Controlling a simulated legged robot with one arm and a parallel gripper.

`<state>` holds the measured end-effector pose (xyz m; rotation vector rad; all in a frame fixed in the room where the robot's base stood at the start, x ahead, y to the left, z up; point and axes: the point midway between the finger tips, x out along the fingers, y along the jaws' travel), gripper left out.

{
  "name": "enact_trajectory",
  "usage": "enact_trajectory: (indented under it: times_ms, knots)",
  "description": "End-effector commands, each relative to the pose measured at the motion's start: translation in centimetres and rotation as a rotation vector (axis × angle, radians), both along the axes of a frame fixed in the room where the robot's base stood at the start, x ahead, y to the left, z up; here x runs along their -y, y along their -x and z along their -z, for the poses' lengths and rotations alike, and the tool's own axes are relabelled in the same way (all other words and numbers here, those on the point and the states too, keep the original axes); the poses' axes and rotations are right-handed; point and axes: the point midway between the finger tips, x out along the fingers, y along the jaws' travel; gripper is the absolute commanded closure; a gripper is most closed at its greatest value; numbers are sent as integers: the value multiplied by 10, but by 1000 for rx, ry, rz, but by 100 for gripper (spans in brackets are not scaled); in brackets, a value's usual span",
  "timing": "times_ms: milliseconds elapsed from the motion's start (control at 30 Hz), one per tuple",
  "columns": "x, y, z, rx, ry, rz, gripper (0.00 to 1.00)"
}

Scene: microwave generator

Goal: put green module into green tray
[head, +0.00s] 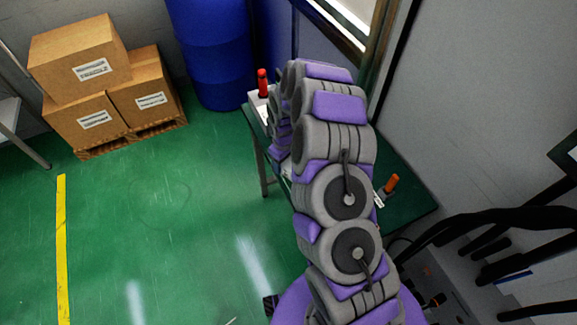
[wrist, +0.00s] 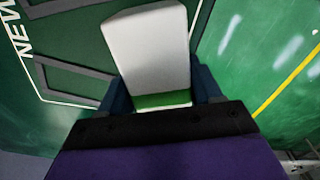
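The green module (wrist: 150,45) shows in the wrist view as a white block with a green band at its near end. My gripper (wrist: 162,84) has a dark blue finger on each side of the block, both appearing to touch it. The block sits between them, above or against the green tabletop; its height cannot be told. In the head view my arm reaches over the table, hiding the gripper and module. I cannot make out a green tray in either view.
The green table (wrist: 75,130) bears "NEW" lettering and dark grey frames (wrist: 70,85). In the head view, a red-topped item (head: 262,83) stands at its back left and an orange-topped item (head: 391,184) at its right.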

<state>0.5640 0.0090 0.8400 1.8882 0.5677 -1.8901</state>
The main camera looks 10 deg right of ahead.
Motion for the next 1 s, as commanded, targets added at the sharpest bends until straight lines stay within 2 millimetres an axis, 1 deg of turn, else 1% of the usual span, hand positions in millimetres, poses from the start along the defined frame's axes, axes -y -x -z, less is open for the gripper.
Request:
enact_trajectory:
  times_ms: [33,67,400,433,467,633,767,867,1000]
  knots:
    - [0,0,0,0,0,0,41]
    - [0,0,0,0,0,0,44]
    - [0,0,0,0,0,0,76]
    - [0,0,0,0,0,0,76]
    - [0,0,0,0,0,0,82]
    - [0,0,-1,0,0,0,82]
    - [0,0,-7,1,-1,0,82]
    - [0,0,-18,2,0,0,82]
    - [0,-1,-43,3,-1,0,82]
